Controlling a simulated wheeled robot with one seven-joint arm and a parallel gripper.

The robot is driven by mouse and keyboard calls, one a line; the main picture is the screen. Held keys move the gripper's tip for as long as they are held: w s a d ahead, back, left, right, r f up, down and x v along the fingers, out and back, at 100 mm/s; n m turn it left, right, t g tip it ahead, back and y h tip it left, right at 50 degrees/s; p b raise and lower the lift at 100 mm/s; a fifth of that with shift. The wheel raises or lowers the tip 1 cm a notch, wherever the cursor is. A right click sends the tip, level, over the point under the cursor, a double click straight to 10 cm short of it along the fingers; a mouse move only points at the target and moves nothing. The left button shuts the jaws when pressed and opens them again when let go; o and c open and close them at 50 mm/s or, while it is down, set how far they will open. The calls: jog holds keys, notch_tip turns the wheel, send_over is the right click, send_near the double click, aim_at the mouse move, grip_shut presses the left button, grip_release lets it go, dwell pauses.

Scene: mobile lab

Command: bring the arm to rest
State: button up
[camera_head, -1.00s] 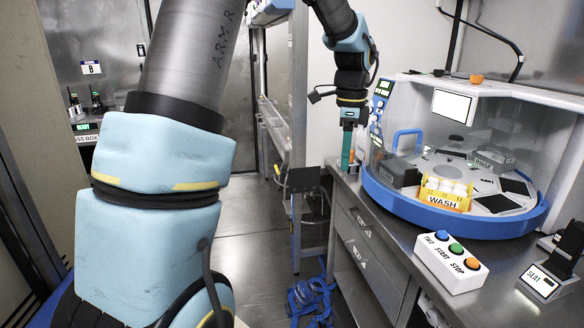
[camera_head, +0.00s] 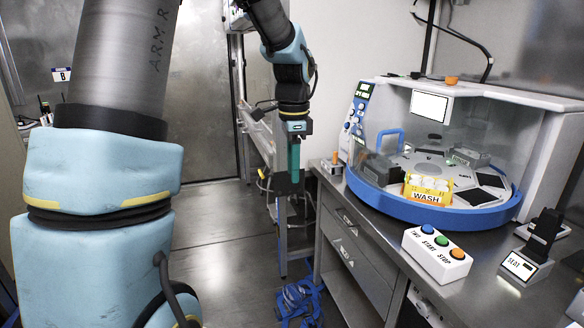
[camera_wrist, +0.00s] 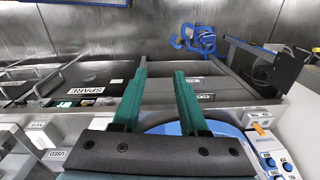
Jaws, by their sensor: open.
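My gripper (camera_head: 294,160) hangs pointing down at the end of my arm in the head view, left of the bench's near corner and clear of it. In the wrist view my gripper (camera_wrist: 160,75) shows two green fingers spread apart with nothing between them. My blue and grey arm fills the left and top of the head view, its elbow out of the picture.
A steel bench (camera_head: 385,228) on the right carries a blue-rimmed round machine (camera_head: 420,207) with a yellow WASH rack (camera_head: 428,190) inside. A three-button box (camera_head: 437,254) and a black stand (camera_head: 535,245) are near the front. A blue object (camera_head: 298,300) lies on the floor; open floor (camera_head: 215,225) is left of the bench.

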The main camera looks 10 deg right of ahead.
jog(key=s+a+f+n, duration=0.3)
jog(key=s+a+n, duration=0.2)
jog(key=a+n, duration=0.3)
jog(key=s+a+f+n+t, duration=0.1)
jog(key=s+a+f+n, duration=0.2)
jog(key=s+a+n, duration=0.3)
jog(key=a+n, duration=0.3)
jog(key=a, duration=0.3)
jog(key=shift+s+f, duration=0.15)
jog(key=shift+s, duration=0.1)
